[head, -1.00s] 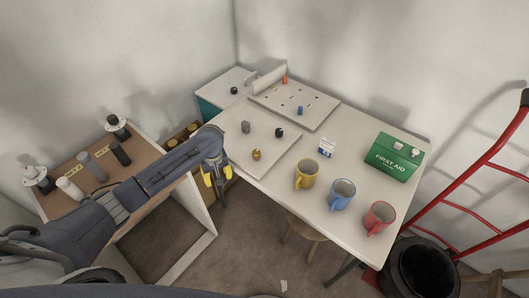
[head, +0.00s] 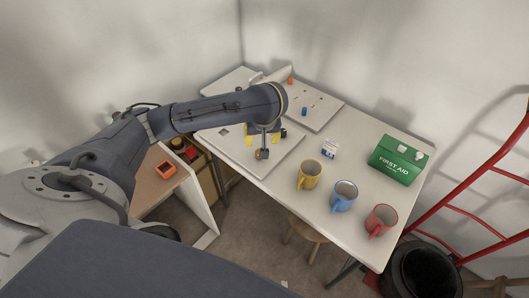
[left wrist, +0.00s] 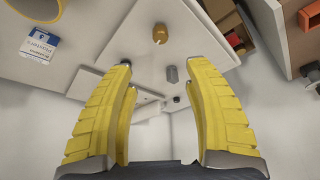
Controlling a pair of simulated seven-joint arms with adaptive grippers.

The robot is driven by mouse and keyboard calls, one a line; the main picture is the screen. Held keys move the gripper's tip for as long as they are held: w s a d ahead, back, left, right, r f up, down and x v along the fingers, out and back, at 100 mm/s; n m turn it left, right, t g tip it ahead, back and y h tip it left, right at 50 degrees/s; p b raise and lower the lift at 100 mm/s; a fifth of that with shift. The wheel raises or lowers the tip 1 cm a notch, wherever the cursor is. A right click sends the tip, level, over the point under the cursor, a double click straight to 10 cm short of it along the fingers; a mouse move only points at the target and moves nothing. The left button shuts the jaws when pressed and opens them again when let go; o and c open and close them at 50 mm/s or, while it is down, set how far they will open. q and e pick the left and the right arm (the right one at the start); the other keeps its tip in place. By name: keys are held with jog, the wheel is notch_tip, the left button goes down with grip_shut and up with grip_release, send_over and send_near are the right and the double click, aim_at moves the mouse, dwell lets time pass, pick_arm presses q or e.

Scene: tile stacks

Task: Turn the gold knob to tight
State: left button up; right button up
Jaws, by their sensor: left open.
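The gold knob (left wrist: 160,33) stands on a light panel in the left wrist view, ahead of and between my fingertips, with nothing gripped. In the head view the gold knob (head: 259,155) is partly covered by my gripper. My left gripper (head: 262,140) is over the panel on the table. Its two yellow fingers (left wrist: 162,62) are open, wide apart. A grey knob (left wrist: 172,74) stands on the same panel, between the fingers in the wrist view. I cannot read any marking for tight. My right gripper is not in view.
Yellow (head: 309,175), blue (head: 342,196) and red (head: 380,221) mugs stand along the front edge. Another panel with a blue peg (head: 304,111) lies at the back.

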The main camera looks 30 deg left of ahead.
pick_arm(q)
jog(key=x, duration=1.6)
jog(key=shift+a+f, duration=0.15)
jog(key=shift+f, duration=0.2)
grip_shut()
